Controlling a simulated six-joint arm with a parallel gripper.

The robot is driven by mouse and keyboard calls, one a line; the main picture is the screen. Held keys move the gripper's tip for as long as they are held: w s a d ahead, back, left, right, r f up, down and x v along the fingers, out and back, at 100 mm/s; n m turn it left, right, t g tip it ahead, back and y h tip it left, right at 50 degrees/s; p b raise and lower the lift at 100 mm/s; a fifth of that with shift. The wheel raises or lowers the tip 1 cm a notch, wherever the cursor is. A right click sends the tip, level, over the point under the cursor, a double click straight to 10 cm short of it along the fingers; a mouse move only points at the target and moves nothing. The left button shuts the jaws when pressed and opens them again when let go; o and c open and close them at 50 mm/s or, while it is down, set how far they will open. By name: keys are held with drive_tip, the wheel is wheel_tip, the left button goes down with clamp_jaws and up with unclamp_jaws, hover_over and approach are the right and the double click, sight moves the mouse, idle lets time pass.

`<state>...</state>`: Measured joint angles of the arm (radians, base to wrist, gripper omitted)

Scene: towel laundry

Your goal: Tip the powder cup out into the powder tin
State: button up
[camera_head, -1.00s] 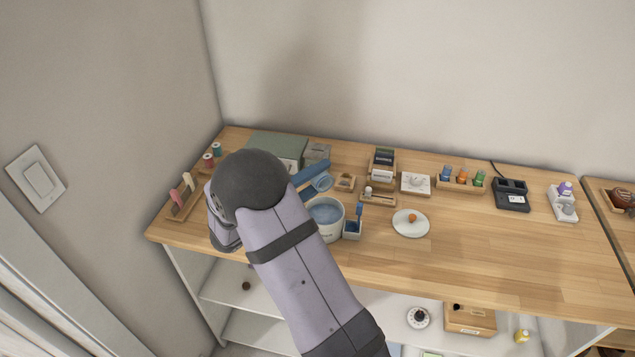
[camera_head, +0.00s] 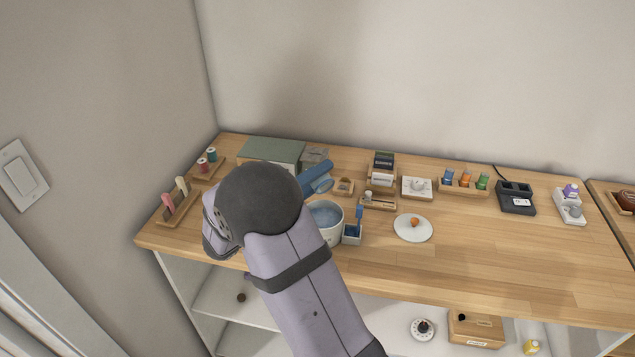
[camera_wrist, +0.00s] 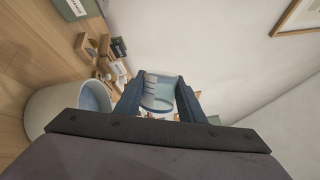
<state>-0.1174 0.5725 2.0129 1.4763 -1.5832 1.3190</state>
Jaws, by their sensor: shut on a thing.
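The powder tin (camera_head: 333,239) is a white round tub, open at the top, with blue powder inside. It stands on the wooden worktop, and in the wrist view its side (camera_wrist: 40,115) is at the left. My gripper (camera_head: 318,180) has blue fingers and is shut on the powder cup (camera_head: 326,186), a small pale-blue cup. The cup is just behind and above the tin in the head view, apart from it. In the wrist view the cup (camera_wrist: 158,92) sits between the fingers (camera_wrist: 158,98). My arm hides part of the left worktop. I cannot tell the cup's exact tilt or contents.
A small holder with a blue brush (camera_head: 352,234) stands close right of the tin. A green-grey box (camera_head: 270,150) and small wooden trays stand behind. The front right worktop is clear.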

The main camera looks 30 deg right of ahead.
drive_tip(key=shift+s+r+m+h+b, duration=0.1)
drive_tip(key=shift+s+m+h+b, duration=0.1)
drive_tip(key=shift+m+b, duration=0.85)
drive_tip(key=shift+s+m+h+b, duration=0.2)
drive_tip(key=shift+m+b, duration=0.15)
drive_tip(key=shift+b, duration=1.3)
